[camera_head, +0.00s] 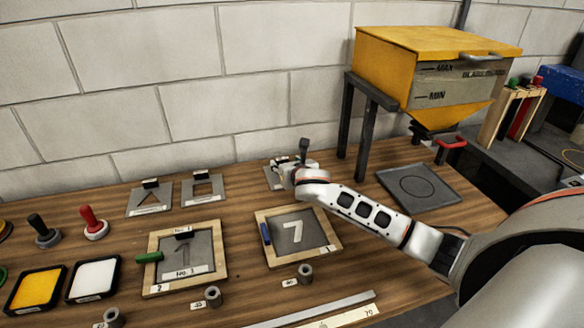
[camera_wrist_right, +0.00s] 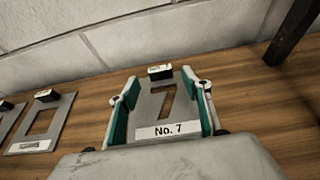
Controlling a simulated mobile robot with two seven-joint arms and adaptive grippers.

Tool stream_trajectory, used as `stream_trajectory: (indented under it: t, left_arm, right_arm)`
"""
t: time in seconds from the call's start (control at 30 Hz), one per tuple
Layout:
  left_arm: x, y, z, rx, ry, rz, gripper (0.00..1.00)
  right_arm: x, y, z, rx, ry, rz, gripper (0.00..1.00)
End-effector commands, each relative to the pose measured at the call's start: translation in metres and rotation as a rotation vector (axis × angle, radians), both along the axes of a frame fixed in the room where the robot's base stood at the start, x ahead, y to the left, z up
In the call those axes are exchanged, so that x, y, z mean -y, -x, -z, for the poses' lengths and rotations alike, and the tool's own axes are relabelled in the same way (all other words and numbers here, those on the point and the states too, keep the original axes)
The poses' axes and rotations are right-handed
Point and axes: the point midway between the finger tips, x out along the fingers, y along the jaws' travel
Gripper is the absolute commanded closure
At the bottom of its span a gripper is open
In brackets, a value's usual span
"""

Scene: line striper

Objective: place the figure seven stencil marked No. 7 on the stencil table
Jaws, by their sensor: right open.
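The figure seven stencil is a grey metal plate with a cut-out 7, a small block grip at its far edge and a "No. 7" label. It shows in the right wrist view (camera_wrist_right: 150,103) and, partly hidden by my gripper, in the head view (camera_head: 273,180). It lies on the wooden bench against the wall. My right gripper (camera_wrist_right: 167,86) is open, its green-padded fingers over the plate's two sides; contact cannot be told. In the head view the right gripper (camera_head: 297,164) is small. No surface is labelled as the stencil table. My left gripper is out of view.
A wood-framed panel with a white 7 (camera_head: 279,233) lies in front; another frame (camera_head: 152,270) holds a grey stencil. Triangle (camera_head: 150,202) and square (camera_head: 203,188) stencils lie left. A yellow hopper (camera_head: 432,45) on dark legs stands right, near a dark circle-marked plate (camera_head: 440,193).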

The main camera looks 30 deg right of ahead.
Motion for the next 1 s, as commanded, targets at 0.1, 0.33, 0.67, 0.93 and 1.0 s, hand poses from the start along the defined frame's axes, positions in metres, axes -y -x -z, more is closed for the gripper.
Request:
stream_trajectory:
  t: [0.1,0.33,0.67,0.93,1.0]
  left_arm:
    - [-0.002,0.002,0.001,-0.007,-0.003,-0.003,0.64]
    - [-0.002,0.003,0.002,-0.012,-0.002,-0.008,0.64]
    - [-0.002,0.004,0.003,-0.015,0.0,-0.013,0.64]
    - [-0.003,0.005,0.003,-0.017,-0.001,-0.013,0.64]
    - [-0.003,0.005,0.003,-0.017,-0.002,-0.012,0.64]
  right_arm:
    - [-0.005,0.021,-0.009,0.001,0.001,-0.003,0.52]
    - [-0.014,0.053,-0.023,0.001,0.0,-0.001,0.52]
    - [-0.018,0.069,-0.03,0.0,-0.002,0.001,0.52]
    - [-0.018,0.069,-0.03,0.0,-0.001,0.0,0.52]
    - [-0.018,0.069,-0.03,0.0,-0.001,0.0,0.52]
